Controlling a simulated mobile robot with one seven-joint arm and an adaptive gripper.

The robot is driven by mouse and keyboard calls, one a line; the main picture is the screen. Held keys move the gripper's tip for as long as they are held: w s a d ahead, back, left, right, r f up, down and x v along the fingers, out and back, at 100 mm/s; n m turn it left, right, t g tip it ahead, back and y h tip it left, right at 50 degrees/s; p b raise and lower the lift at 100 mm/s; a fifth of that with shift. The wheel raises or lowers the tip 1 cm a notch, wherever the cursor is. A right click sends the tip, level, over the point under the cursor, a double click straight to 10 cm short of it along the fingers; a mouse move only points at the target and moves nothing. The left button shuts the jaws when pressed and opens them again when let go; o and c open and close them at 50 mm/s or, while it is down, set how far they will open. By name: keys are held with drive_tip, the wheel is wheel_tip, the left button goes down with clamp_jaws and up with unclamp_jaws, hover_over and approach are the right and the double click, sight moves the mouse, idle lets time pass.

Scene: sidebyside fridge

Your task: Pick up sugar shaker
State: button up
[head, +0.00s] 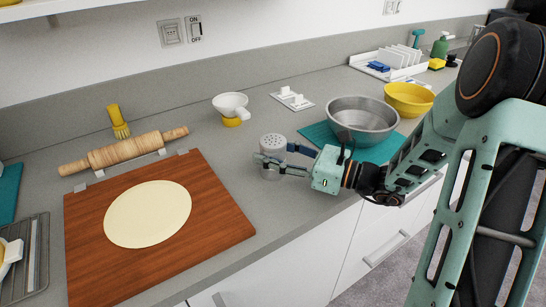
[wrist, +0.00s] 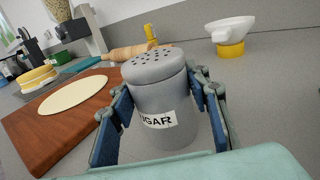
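The sugar shaker (head: 272,144) is a grey cylinder with a perforated domed lid, standing upright on the grey counter. In the wrist view the shaker (wrist: 160,105) is large and central, with a white label reading "UGAR"; the label's left end is cut off. My gripper (head: 276,158) reaches in from the right with its fingers on either side of the shaker. In the wrist view my gripper (wrist: 158,88) has its blue-padded fingers spread around the shaker, with a gap at the left finger. Contact at the far fingertips is hard to judge.
A wooden board (head: 225,215) with flat dough (head: 148,214) lies left, a rolling pin (head: 124,151) behind it. A white-and-yellow cup (head: 231,107) stands behind the shaker. A metal bowl (head: 362,120) on a teal mat (head: 318,134) is close to my gripper's right. The counter's front edge is near.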

drive_tip(key=c, duration=0.7)
drive_tip(key=shift+r, duration=0.1)
